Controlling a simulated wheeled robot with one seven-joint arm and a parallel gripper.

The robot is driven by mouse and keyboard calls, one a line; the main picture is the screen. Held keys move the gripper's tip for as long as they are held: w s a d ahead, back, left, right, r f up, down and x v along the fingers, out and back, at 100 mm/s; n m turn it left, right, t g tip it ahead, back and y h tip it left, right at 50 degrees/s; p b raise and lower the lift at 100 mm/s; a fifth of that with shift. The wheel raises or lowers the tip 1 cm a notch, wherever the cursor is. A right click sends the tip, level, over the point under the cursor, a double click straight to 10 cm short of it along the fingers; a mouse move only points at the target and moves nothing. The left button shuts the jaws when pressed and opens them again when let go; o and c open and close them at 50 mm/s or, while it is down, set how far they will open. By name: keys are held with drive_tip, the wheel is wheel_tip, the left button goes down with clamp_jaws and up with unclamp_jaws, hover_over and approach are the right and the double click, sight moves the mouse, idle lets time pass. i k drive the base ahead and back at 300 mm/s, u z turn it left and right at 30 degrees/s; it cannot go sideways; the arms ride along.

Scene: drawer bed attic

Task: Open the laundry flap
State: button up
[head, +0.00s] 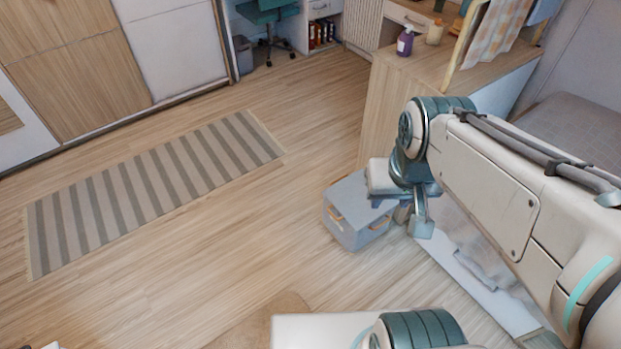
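I cannot clearly make out a laundry flap in the head view. A grey box (345,226) with orange clasps and a flat lid stands on the floor beside the wooden cabinet, and its lid looks shut. My gripper (412,216) hangs at the end of my arm and overlaps the right side of the box in the picture. I cannot tell whether it touches the box. Its fingers are small and partly hidden by my wrist, so their opening is unclear. No held thing shows. My arm hides much of the area at the right.
A striped rug (150,190) lies on the wooden floor at left. A wooden cabinet (395,105) bears a purple bottle (405,42) and a jar. A grey bed (580,130) is at right, with a drawer-like white compartment (480,262) below. Floor in the middle is clear.

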sight(347, 196)
drive_tip(key=k, duration=0.6)
drive_tip(key=u, duration=0.9)
drive_tip(key=i, duration=1.3)
drive_tip(key=z, duration=0.55)
drive_tip(key=i, duration=0.45)
drive_tip(key=z, duration=0.5)
